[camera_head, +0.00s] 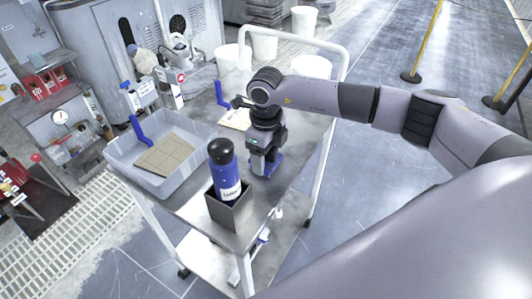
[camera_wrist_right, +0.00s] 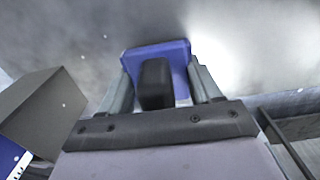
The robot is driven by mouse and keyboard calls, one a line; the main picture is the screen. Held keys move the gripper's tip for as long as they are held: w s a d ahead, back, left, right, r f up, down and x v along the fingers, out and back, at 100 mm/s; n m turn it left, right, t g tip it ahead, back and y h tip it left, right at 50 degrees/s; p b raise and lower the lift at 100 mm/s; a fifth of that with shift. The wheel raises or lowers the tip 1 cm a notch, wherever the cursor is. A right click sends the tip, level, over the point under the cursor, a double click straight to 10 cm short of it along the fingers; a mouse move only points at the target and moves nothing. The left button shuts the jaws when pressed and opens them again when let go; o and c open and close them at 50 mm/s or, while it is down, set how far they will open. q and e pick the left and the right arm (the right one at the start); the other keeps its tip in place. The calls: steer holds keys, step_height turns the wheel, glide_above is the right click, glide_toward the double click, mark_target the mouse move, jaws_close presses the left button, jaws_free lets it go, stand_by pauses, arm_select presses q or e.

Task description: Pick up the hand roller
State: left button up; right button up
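A tool with a blue rectangular body and a black grip (camera_wrist_right: 156,82), which I take to be the hand roller, stands on the metal cart top. In the head view its blue part (camera_head: 274,163) shows low beside my right gripper (camera_head: 262,162). My right gripper points down over it. In the right wrist view the gripper's two fingers (camera_wrist_right: 160,90) stand on either side of the black grip, with gaps visible, so it looks open around the grip. The roller part itself is hidden. My left gripper is in neither view.
On the cart (camera_head: 185,205), a blue bottle (camera_head: 226,175) stands in an open metal box (camera_head: 231,213), left of the gripper. A grey tray (camera_head: 125,165) holds a tan slab (camera_head: 165,156) and a blue-handled tool (camera_head: 138,129). A white rail (camera_head: 330,135) borders the far right side.

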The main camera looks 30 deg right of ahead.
steer(key=shift+c, duration=0.7)
steer(key=shift+r, duration=0.6)
step_height(320, 180, up, 19)
steer(key=b, duration=0.1)
